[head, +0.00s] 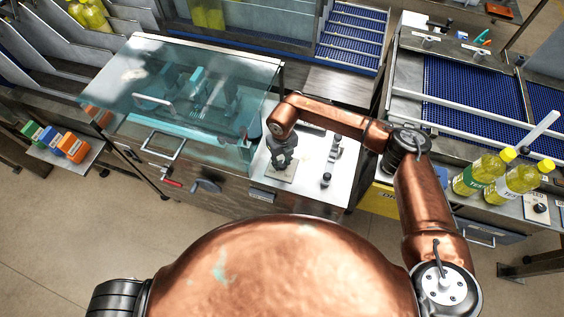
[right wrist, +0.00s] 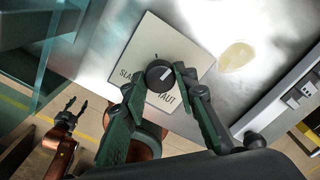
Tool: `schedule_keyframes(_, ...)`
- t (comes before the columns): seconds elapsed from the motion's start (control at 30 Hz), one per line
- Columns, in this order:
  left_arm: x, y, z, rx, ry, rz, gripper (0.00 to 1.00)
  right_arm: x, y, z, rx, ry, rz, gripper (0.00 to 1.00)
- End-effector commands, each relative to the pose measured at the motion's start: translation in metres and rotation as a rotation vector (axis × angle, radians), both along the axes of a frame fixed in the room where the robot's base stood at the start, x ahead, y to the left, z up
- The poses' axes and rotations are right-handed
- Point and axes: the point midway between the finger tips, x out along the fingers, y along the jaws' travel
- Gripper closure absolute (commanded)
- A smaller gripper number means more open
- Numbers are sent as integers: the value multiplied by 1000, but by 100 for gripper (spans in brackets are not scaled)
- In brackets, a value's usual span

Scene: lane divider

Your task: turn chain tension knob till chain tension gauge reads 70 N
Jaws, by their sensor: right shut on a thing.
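The chain tension knob (right wrist: 158,75) is a round black knob with a white pointer line. It sits on a pale square plate (right wrist: 150,45) marked SLACK on the left and TAUT below right. My right gripper (right wrist: 155,80) is shut on the knob, one finger at each side. In the head view my right gripper (head: 283,158) stands over the plate (head: 281,173) and hides the knob. My left gripper (right wrist: 71,110) shows with its fingers apart and empty. I cannot make out the chain tension gauge.
A clear tinted cover (head: 180,85) stands left of my right gripper. Small black knobs (head: 326,179) are on the white top to its right. Yellow bottles (head: 484,172) stand near a blue conveyor (head: 475,95) at the right. Small coloured boxes (head: 73,148) are at the left.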

Motion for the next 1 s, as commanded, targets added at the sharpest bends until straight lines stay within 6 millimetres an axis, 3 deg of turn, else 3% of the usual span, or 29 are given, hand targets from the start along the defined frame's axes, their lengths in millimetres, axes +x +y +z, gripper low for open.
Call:
schedule_keyframes(0.6, 1, 0, -3, 0, -1, 0, 60, 3, 1, 4, 5, -6, -559, 98)
schedule_keyframes(1.0, 1, 0, -2, 0, -2, 0, 60, 4, 1, 4, 6, -7, -765, 98)
